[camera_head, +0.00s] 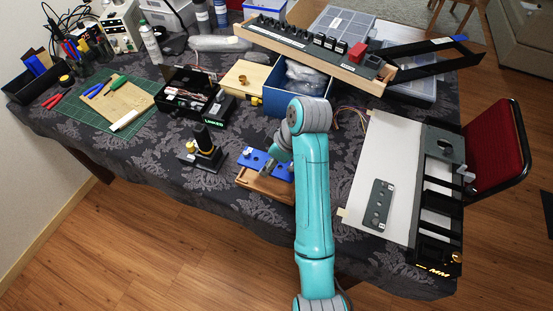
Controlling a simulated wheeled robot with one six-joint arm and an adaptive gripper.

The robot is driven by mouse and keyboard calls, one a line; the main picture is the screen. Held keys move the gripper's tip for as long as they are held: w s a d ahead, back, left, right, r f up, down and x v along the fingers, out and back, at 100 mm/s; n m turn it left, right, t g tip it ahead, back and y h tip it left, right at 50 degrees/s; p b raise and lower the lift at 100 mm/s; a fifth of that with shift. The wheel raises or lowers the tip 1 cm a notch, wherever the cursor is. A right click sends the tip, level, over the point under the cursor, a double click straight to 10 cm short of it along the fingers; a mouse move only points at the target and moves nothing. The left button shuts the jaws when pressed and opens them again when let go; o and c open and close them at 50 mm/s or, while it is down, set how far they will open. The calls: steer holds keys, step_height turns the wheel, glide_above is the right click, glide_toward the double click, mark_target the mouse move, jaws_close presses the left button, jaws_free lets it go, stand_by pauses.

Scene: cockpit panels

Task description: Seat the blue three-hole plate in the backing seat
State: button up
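A blue plate (252,159) lies near the front middle of the table, on or just behind a shallow brown wooden tray (262,186). My arm and gripper hide part of it, so its holes cannot be counted. My gripper (268,168) points down over the blue plate, close to its middle. Its fingers are too small and covered to show whether they are open or shut, or whether they touch the plate. I cannot tell for sure which part is the backing seat; a black panel frame (440,185) with openings lies at the right.
A dark grey plate with holes (378,204) lies on a white board (385,150) at the right. A black stand (203,152) is left of the blue plate. A blue box (290,100) and a long switch panel (305,50) are behind. Bare cloth lies in front of the stand.

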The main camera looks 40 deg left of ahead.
mark_target(280, 167)
steer(key=shift+f, duration=2.85)
steer(key=shift+f, duration=1.1)
steer(key=o, duration=1.3)
steer(key=shift+v, duration=3.75)
steer(key=shift+w, duration=0.1)
